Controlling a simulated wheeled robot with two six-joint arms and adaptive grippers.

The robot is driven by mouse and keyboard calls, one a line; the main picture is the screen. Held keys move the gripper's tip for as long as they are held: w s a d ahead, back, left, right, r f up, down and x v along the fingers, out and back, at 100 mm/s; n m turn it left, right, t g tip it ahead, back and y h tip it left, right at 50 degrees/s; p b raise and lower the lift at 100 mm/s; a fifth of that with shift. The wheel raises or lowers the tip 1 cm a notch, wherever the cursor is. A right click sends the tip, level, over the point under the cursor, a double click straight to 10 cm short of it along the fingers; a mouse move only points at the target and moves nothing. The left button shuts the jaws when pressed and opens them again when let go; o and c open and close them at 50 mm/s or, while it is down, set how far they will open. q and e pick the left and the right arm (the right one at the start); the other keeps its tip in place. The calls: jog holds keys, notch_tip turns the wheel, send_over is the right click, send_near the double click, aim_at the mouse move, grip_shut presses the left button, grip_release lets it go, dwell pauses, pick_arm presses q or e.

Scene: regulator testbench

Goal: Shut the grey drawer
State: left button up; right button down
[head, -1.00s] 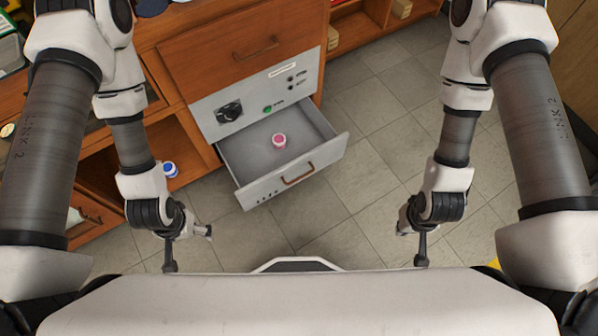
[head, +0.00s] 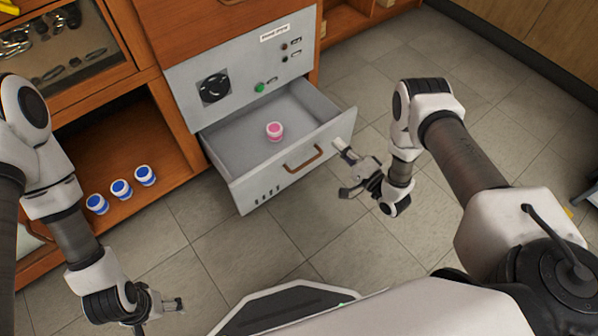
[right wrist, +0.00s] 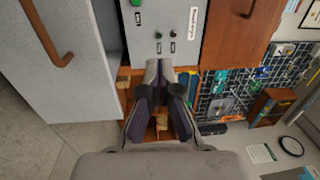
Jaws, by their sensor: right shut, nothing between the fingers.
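The grey drawer (head: 222,170) stands pulled out of the grey panel (head: 190,95) below the upper wooden drawer. Its front has a brown handle (head: 304,159). A pink-and-white jar (head: 274,131) stands inside it. My right gripper (head: 343,152) is shut and empty, close to the right end of the drawer front; I cannot tell whether it touches. In the right wrist view its fingers (right wrist: 166,72) are together, with the drawer front (right wrist: 75,95) and handle (right wrist: 61,60) to their left. My left gripper (head: 170,305) hangs at the lower left, away from the drawer; its jaw state is unclear.
Several blue-and-white jars (head: 121,188) stand on the open wooden shelf left of the drawer. A glass-fronted case (head: 60,45) is above them. The tiled floor (head: 420,250) in front and to the right is clear. A tool board (right wrist: 228,95) shows in the right wrist view.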

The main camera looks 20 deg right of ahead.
jog(key=s+d+f+h+b, duration=0.1)
jog(key=s+d+f+b, duration=0.15)
jog(key=f, duration=0.75)
jog(key=b, duration=0.6)
send_near(311, 140)
jog(key=shift+m+g, duration=0.3)
jog(key=x, duration=0.6)
jog(key=shift+w, duration=0.15)
pick_arm(q)
notch_tip(311, 140, down, 12)
jog(key=shift+r, duration=0.15)
pick_arm(e)
jog(key=shift+w+a+r, duration=0.1)
jog(key=shift+w+r, duration=0.1)
jog(key=shift+w, duration=0.25)
jog(key=shift+w, duration=0.15)
